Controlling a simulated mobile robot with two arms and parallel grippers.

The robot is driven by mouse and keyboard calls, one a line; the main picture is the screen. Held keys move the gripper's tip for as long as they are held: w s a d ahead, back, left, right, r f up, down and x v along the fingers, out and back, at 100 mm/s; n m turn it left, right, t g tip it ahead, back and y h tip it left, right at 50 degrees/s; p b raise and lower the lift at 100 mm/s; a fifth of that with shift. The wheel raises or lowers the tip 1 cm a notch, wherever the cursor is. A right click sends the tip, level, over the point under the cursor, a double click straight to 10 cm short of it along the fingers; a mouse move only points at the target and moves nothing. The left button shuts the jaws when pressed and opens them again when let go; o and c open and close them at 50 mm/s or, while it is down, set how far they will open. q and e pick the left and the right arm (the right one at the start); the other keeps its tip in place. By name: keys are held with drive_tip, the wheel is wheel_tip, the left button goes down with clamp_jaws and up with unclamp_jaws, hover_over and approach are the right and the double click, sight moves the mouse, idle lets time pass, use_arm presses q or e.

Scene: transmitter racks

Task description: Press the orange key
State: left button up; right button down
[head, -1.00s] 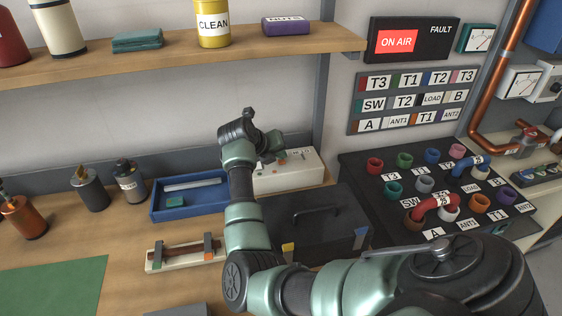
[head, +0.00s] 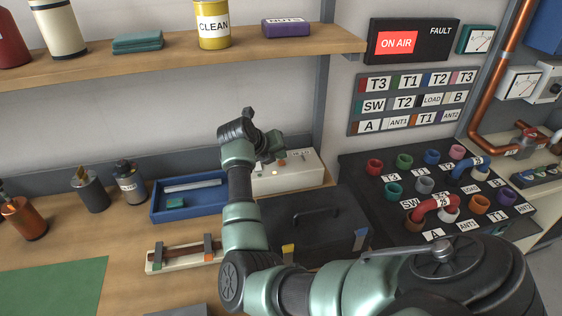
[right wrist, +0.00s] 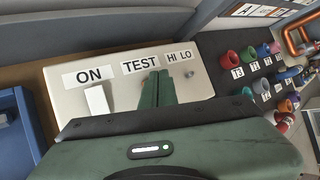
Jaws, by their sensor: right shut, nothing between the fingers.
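A cream control box (head: 300,178) stands on the bench against the back wall. In the right wrist view its top (right wrist: 203,84) carries the labels ON, TEST and HI LO, with a white key (right wrist: 96,100) below ON. A small orange key (head: 282,162) shows on the box beside my right gripper (head: 272,157). In the right wrist view my right gripper (right wrist: 157,76) has its green fingers together, empty, over the box just below TEST. The fingers hide most of the orange key there; I cannot tell whether they touch it. My left gripper is out of view.
A blue tray (head: 160,214) lies left of the box. A black case (head: 330,238) with a handle is in front of it. A patch panel (head: 405,203) with coloured sockets stands to the right. A wooden shelf (head: 180,61) runs above.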

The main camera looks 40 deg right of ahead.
sight(280, 164)
drive_tip(key=shift+r+p, duration=1.8)
drive_tip(key=shift+r, duration=1.25)
drive_tip(key=shift+f, duration=0.15)
